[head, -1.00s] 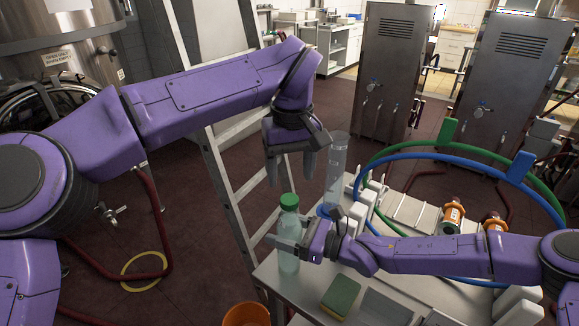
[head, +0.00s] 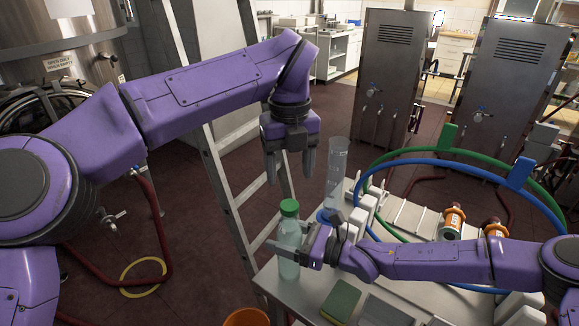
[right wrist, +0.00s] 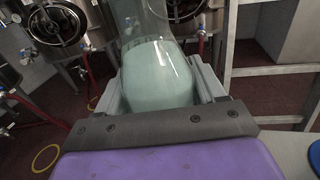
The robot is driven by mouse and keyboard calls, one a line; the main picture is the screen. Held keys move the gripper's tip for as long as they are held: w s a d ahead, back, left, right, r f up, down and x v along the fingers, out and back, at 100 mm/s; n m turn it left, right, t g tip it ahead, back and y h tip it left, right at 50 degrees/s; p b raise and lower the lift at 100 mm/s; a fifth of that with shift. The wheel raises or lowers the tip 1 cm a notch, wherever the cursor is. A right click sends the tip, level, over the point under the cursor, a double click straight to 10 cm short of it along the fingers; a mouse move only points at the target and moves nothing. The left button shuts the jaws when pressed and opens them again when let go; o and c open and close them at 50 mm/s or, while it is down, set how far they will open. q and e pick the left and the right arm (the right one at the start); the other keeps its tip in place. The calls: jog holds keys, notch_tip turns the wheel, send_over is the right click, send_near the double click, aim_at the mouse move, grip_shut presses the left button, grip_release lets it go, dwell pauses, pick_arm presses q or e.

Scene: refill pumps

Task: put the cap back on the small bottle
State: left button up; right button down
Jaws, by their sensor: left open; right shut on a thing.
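My right gripper (head: 290,252) is shut around the bottle's body from the right. The right wrist view shows the bottle (right wrist: 157,75) between the fingers, its top out of frame. My left gripper (head: 290,166) is open and empty, pointing down above the cap and apart from it.
A tall clear cylinder (head: 337,175) stands just behind the bottle. A green-topped sponge (head: 341,300) lies in front on the table (head: 305,297). Blue and green hoops (head: 450,160), white blocks and orange-capped bottles (head: 452,222) fill the right. A ladder (head: 225,190) stands left.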

aim_at(289, 204)
pick_arm(q)
jog(key=n, duration=0.2)
jog(key=shift+n, duration=0.4)
notch_tip(289, 204, down, 8)
jog(key=shift+f, duration=0.1)
dwell(0.3)
jog(key=c, duration=1.1)
